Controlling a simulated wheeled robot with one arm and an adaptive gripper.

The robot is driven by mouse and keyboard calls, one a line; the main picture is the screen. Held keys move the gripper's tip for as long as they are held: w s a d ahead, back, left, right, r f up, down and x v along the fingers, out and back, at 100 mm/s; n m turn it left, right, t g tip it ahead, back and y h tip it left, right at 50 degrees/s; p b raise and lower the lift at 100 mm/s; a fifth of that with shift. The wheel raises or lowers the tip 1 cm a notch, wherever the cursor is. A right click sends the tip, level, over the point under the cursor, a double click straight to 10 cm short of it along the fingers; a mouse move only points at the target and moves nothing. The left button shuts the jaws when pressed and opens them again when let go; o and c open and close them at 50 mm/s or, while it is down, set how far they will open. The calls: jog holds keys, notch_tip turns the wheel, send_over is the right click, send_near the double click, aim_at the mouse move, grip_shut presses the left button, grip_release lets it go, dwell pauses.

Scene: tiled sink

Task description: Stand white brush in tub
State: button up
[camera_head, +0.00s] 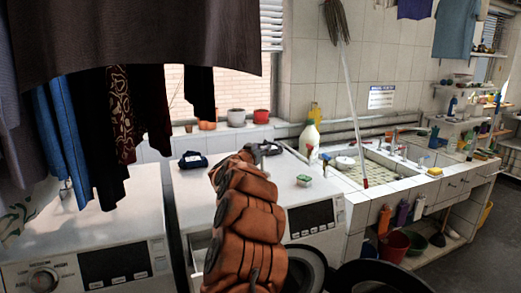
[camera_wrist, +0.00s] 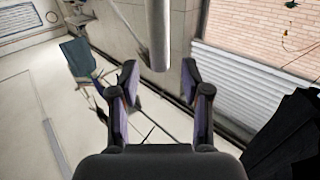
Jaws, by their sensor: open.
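I cannot make out the white brush for certain; a small white item (camera_head: 345,162) lies at the sink (camera_head: 375,172) in the head view, too small to identify. A red tub-like bucket (camera_head: 394,246) stands under the sink beside a green one (camera_head: 416,241); I cannot tell which tub is the task's. My gripper (camera_wrist: 165,88) is open in the wrist view, with no object seen between its fingers. In the head view my gripper (camera_head: 264,148) is small and partly hidden behind my orange-covered arm, over the washing machine top.
Washing machines stand at left (camera_head: 85,225) and centre (camera_head: 310,200). A green sponge (camera_head: 304,180), a dark blue cloth (camera_head: 193,160) and a white-green bottle (camera_head: 309,138) are on or behind the centre top. A mop (camera_head: 345,80) leans at the sink. Clothes (camera_head: 110,110) hang at left.

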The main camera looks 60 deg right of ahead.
jog(key=s+a, duration=0.2)
jog(key=a, duration=0.9)
jog(key=shift+s+a, duration=0.2)
jog(key=shift+a, duration=0.1)
dwell(0.9)
